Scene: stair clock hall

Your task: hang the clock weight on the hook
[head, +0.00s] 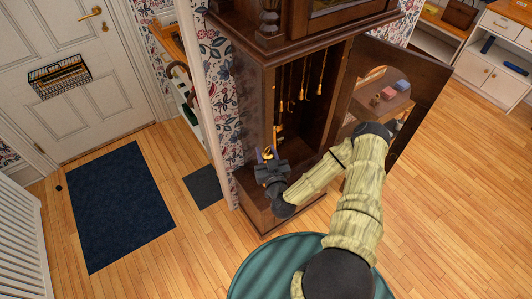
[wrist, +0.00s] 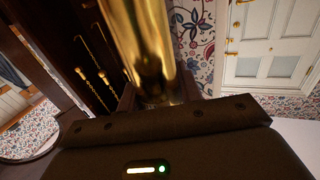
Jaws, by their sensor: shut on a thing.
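My gripper (head: 267,154) is at the open front of the tall clock case (head: 255,110), low in the opening. It is shut on the brass clock weight (wrist: 150,45), a shiny cylinder that fills the upper middle of the wrist view. In the head view the weight is mostly hidden by the gripper. Several chains or cords with brass ends (head: 303,92) hang inside the case, above and right of the gripper. In the wrist view hanging brass ends (wrist: 103,76) show left of the weight, apart from it. I cannot tell which one is the hook.
The glazed clock door (head: 395,95) stands open to the right, close to my arm. A green round surface (head: 270,270) is at the bottom. A white door (head: 75,60), a dark blue mat (head: 118,205) and a small grey mat (head: 203,186) lie left. The floor at right is clear.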

